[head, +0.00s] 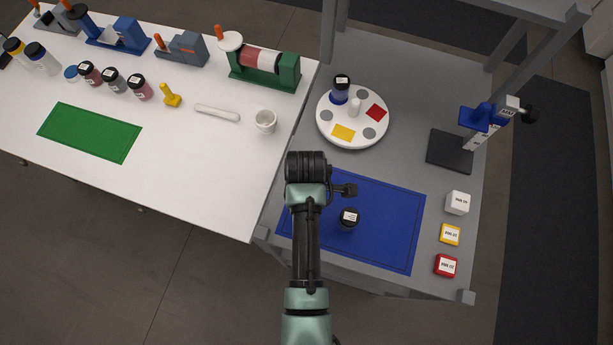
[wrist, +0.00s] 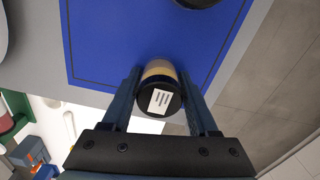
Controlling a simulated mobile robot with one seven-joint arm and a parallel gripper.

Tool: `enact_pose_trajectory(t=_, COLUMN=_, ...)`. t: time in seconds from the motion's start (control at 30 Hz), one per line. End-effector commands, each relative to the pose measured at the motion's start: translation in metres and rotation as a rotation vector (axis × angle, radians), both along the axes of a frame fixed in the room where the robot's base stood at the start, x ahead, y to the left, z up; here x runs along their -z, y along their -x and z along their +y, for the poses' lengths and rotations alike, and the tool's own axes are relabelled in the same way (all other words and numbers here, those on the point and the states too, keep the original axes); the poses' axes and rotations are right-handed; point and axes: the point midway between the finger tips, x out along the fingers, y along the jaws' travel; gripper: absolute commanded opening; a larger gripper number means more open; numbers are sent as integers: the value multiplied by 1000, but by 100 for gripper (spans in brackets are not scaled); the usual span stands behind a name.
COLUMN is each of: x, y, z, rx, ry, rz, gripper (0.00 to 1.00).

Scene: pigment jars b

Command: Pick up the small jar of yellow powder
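In the wrist view a small jar (wrist: 158,70) with a tan-yellow body, a black lid and a white label stands between the two fingers of my gripper (wrist: 161,74). The fingers are on either side of it, open, and narrow gaps seem to show between them and the jar. The jar is over the blue mat (wrist: 105,45), near its edge. In the head view my arm hides this jar and the fingers. Another black-lidded jar (head: 348,218) stands on the mat close by; its dark edge shows at the top of the wrist view (wrist: 200,2).
A white turntable (head: 325,128) with a blue jar (head: 340,88) stands behind the mat. A stand (head: 450,150) and white, yellow (head: 450,235) and red boxes are to the right. The white table (head: 200,180) at left holds several jars, mills and a cup (head: 266,121).

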Motion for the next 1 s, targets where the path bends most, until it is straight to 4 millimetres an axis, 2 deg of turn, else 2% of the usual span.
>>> enact_pose_trajectory(t=0.03, x=0, y=0, z=0, rx=0, ry=0, rz=0, gripper=49)
enact_pose_trajectory(t=0.3, x=0, y=0, z=0, rx=0, ry=0, rz=0, gripper=0)
enact_pose_trajectory(t=0.53, x=-1, y=0, z=0, rx=0, ry=0, rz=-1, gripper=0)
enact_pose_trajectory(t=0.67, x=-9, y=-1, z=0, rx=0, ry=0, rz=-4, gripper=0)
enact_pose_trajectory(t=1.0, x=-70, y=-2, z=0, rx=0, ry=0, rz=-6, gripper=0)
